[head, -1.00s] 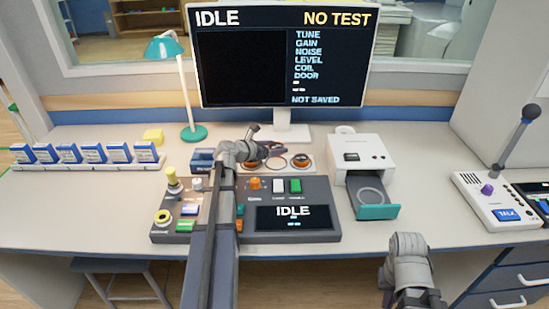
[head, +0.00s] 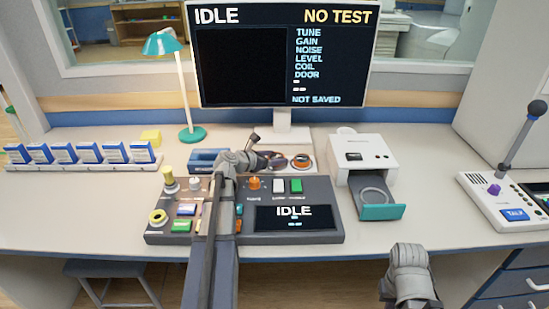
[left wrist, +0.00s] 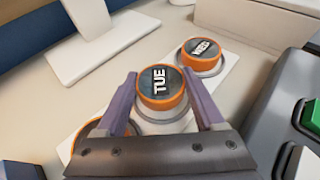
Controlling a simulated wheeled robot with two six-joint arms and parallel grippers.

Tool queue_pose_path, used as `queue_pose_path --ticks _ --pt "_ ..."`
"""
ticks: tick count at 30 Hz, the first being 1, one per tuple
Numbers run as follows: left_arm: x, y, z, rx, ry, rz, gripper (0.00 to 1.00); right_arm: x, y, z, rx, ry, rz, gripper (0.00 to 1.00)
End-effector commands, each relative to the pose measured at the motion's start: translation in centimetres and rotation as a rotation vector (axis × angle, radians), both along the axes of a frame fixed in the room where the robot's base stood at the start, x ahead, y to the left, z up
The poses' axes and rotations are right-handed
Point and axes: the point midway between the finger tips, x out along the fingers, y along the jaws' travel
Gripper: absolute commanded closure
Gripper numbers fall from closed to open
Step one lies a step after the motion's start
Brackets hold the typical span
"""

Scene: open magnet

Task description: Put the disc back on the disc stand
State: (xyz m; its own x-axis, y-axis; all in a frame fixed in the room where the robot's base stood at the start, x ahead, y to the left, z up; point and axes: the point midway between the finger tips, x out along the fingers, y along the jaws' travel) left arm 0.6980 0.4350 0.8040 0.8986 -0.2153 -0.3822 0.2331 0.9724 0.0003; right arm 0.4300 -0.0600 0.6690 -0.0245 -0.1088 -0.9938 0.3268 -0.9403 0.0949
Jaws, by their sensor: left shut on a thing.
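My left gripper (left wrist: 165,105) has its purple fingers on either side of a dark disc with an orange rim marked TUE (left wrist: 160,84), and it is shut on it. The disc is over the pale disc stand (left wrist: 233,78); I cannot tell whether it rests on it or is just above. A second orange-rimmed disc (left wrist: 202,53) sits on the stand to the right, also seen in the head view (head: 301,162). A third orange rim (left wrist: 92,130) shows partly behind the gripper at lower left. In the head view my left wrist hides much of the stand.
A grey control console (head: 325,190) lies in front of the stand. The monitor (head: 285,55) stands behind it. To the right is a white device (head: 362,155) with its tray (head: 382,211) out. A green lamp (head: 192,132) and a row of blue-white boxes (head: 90,153) are at left.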

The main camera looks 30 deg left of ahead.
Motion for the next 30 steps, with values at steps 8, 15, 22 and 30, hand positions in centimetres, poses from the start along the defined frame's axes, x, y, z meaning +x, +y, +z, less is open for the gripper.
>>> queue_pose_path --ticks 8,15,22,30 --pt "0.0 0.0 0.0 0.000 0.000 0.000 0.11 0.0 0.0 0.0 0.000 0.000 0.000 1.00" --pt "0.0 0.0 0.0 0.000 0.000 0.000 0.00 0.0 0.0 0.0 0.000 0.000 0.000 1.00" --pt "0.0 0.0 1.0 0.000 0.000 0.000 0.00 0.0 0.0 1.0 0.000 0.000 0.000 1.00" --pt "-4.5 0.9 3.5 0.000 0.000 0.004 0.00 0.0 0.0 3.5 0.000 0.000 0.000 1.00"
